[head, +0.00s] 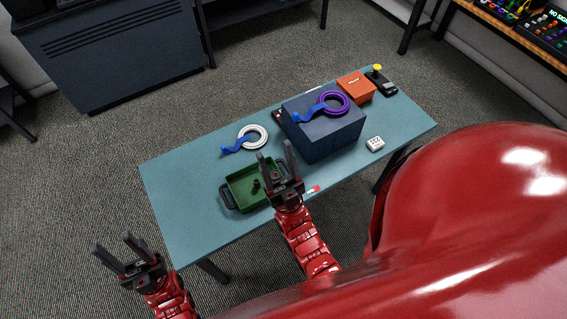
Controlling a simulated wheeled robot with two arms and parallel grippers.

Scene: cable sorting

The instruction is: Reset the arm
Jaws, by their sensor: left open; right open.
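My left gripper (120,246) is open and empty. It is over the floor at the lower left, off the table's left end. My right gripper (277,162) is open and shows nothing between its fingers. In the picture it overlaps the right side of a green tray (234,187) and the table behind it. I cannot tell its exact height above the table. Part of the tray's right side is hidden by this gripper. My red arms come up from the bottom of the picture.
On the blue-grey table (175,185) lies a white cable coil (253,136) with a blue strap. A purple coil (334,102) lies on a dark blue box (325,135). An orange box (356,88), a black device with a yellow knob (381,80) and a small white block (375,144) are further right. The table's left end is clear.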

